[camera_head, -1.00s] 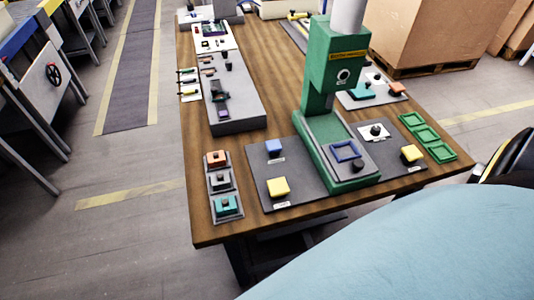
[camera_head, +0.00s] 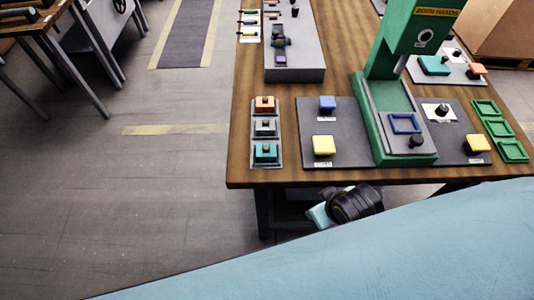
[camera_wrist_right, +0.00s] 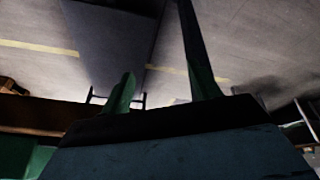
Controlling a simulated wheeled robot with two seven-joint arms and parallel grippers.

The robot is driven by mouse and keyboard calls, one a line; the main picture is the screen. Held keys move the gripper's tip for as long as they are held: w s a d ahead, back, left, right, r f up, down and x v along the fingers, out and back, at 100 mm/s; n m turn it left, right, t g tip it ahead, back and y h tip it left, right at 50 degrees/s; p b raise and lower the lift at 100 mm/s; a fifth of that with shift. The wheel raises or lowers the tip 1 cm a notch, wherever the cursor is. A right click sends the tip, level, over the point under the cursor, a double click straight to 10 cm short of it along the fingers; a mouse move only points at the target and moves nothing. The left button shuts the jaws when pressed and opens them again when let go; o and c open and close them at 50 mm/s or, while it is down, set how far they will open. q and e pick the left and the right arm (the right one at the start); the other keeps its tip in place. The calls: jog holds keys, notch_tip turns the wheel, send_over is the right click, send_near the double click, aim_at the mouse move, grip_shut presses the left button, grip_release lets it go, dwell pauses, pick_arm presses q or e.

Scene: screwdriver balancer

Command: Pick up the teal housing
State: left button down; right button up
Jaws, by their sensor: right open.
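A teal housing (camera_head: 265,152) sits in the nearest place of a narrow grey tray (camera_head: 280,129) at the table's front left, with a small grey part on its top. Another teal block (camera_head: 433,66) lies on a light plate at the right, behind the green press. My right gripper (camera_wrist_right: 157,50) shows in the wrist view with its two fingers apart and nothing between them. The wrist view shows floor beyond the fingers and no teal part. My left gripper is in neither view.
An orange block (camera_head: 265,104) and a grey block (camera_head: 265,127) share the tray. A dark mat (camera_head: 347,134) with blue and yellow blocks lies to its right, beside the green press (camera_head: 385,100). Green frames (camera_head: 513,151) lie at the right.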

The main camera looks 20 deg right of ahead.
notch_tip(320, 180, up, 9)
jog(key=t, duration=0.1)
jog(key=w+a+r+n+t+y, duration=0.1)
jog(key=w+a+r+n+t, duration=0.2)
jog(key=w+r+n+t, duration=0.85)
jog(key=w+a+r+n+g+y, duration=0.1)
jog(key=a+r+n+y, duration=0.5)
jog(key=r+n+y, duration=0.35)
jog(key=w+a+r+n+g+y, duration=0.1)
jog(key=a+r+n+g+y, duration=0.1)
jog(key=a+r+n+y, duration=0.6)
notch_tip(320, 180, up, 2)
jog(key=s+a+n+g+y, duration=0.1)
jog(key=s+n+g+y, duration=0.15)
jog(key=n+g, duration=0.45)
jog(key=n+g+h, duration=0.6)
jog(key=n+h, duration=0.6)
jog(key=h, duration=0.5)
send_near(266, 147)
jog(key=shift+t, duration=0.25)
jog(key=shift+s+b+x, duration=0.1)
jog(key=shift+b+x, duration=0.2)
jog(key=shift+x, duration=1.85)
jog(key=shift+s+b+x, duration=0.15)
jog(key=shift+b+x, duration=0.1)
jog(key=shift+x, duration=1.95)
